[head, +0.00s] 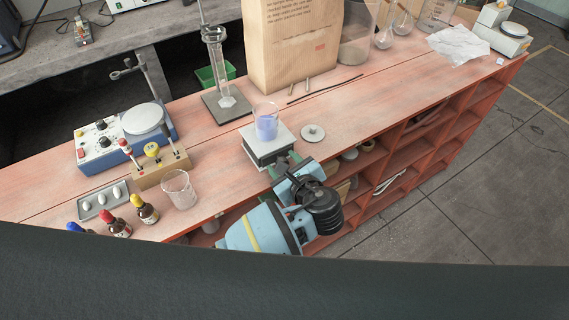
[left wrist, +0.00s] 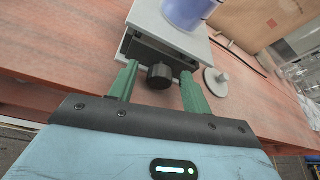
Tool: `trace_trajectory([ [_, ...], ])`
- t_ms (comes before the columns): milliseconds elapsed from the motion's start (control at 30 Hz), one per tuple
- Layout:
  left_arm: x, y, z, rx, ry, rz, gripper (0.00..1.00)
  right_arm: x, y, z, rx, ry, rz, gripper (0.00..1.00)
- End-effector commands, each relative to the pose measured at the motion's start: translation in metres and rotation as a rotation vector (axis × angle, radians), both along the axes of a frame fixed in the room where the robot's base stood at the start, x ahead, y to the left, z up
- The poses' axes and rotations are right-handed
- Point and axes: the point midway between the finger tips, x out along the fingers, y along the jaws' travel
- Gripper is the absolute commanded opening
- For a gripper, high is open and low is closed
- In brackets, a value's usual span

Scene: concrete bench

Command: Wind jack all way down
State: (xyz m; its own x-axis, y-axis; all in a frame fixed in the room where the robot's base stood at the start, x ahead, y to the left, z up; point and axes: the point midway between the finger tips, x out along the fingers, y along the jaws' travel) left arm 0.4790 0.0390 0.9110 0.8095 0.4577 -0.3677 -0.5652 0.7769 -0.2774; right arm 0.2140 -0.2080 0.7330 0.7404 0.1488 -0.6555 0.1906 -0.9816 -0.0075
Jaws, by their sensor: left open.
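The lab jack (head: 269,145) stands near the front edge of the bench, its top plate a little above the wood. A glass beaker with blue liquid (head: 266,126) stands on the plate. In the left wrist view the jack's plate (left wrist: 165,35) is at the top, with the beaker (left wrist: 187,10) cut off by the frame edge. The black knob (left wrist: 160,76) faces me from under the plate. My left gripper (left wrist: 160,88) is open, its green fingers on either side of the knob; contact cannot be told. In the head view my left gripper (head: 283,168) reaches the jack's front. My right gripper is not in view.
A round metal disc with a knob (head: 313,133) lies right of the jack. An empty beaker (head: 179,189), dropper bottles (head: 144,209) and a stirrer plate (head: 143,118) stand to the left. A stand with a cylinder (head: 215,60) and a paper bag (head: 293,45) are behind.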

Motion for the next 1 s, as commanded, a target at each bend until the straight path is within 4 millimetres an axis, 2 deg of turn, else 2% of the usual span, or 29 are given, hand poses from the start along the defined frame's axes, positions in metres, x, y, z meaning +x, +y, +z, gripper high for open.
trace_trajectory([
  [233, -0.008, -0.005, 0.003, -0.001, 0.001, -0.002, 0.49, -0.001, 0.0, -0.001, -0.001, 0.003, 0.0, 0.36],
  [500, -0.042, -0.025, 0.019, -0.003, 0.001, -0.002, 0.49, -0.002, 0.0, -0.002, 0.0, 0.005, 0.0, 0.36],
  [700, -0.06, -0.034, 0.027, -0.001, 0.0, -0.001, 0.49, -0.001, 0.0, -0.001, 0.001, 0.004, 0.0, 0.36],
  [1000, -0.063, -0.036, 0.029, 0.0, 0.0, 0.0, 0.49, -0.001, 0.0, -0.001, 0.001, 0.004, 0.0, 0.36],
])
